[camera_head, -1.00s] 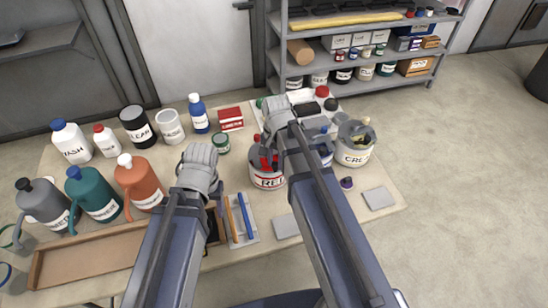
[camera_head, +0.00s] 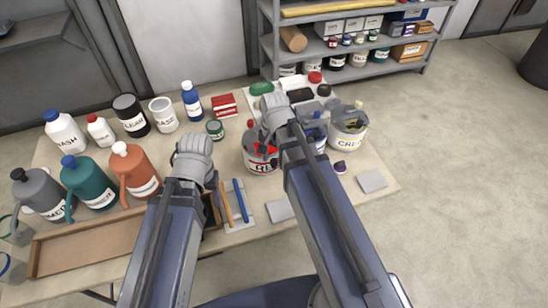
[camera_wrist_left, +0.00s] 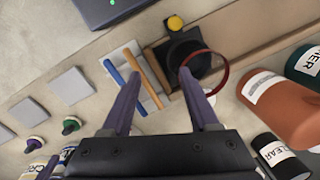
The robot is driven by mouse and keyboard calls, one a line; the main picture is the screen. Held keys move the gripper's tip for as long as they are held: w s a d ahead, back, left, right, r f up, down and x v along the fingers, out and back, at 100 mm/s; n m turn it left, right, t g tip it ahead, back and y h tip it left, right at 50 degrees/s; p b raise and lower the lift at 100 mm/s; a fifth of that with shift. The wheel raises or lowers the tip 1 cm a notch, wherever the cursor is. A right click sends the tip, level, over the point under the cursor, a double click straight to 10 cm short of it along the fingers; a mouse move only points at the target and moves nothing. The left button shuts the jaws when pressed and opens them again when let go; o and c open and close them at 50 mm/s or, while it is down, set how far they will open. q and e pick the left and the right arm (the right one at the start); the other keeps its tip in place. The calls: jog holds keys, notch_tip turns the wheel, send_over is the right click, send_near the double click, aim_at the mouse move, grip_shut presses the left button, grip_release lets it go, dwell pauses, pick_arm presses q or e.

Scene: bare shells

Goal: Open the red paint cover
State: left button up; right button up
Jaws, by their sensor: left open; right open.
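The red paint can (camera_head: 258,163) stands on the table in the head view, with red showing at its top. My right wrist and forearm come over it, so much of its top and cover is hidden. My right gripper (camera_head: 268,136) is open at the can's top; its fingers are mostly hidden and contact cannot be told. My left gripper hangs below its wrist left of the can, hidden in the head view. In the left wrist view my left gripper (camera_wrist_left: 158,84) is open and empty, above the table near a dark square holder (camera_wrist_left: 185,62).
A cream can (camera_head: 347,138) and a blue can (camera_head: 315,134) stand right of the red can. Orange and blue tools (camera_head: 241,200) lie in front. Several bottles and jugs (camera_head: 136,170) crowd the left, with a wooden tray (camera_head: 90,250) in front. Grey pads (camera_head: 372,181) lie at right.

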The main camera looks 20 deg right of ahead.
aim_at(273, 162)
notch_tip(273, 162, up, 8)
jog(key=p, duration=0.8)
jog(key=shift+f, duration=0.1)
jog(key=shift+s+a, duration=0.1)
jog(key=shift+a, duration=0.1)
jog(key=s+a+f+n+h+b, duration=0.1)
jog(key=s+a+n, duration=0.7)
jog(key=a+n, duration=0.2)
jog(key=shift+s+f+n+b, duration=0.15)
jog(key=shift+n+b, duration=0.15)
jog(key=shift+n, duration=0.9)
jog(key=shift+a, duration=0.1)
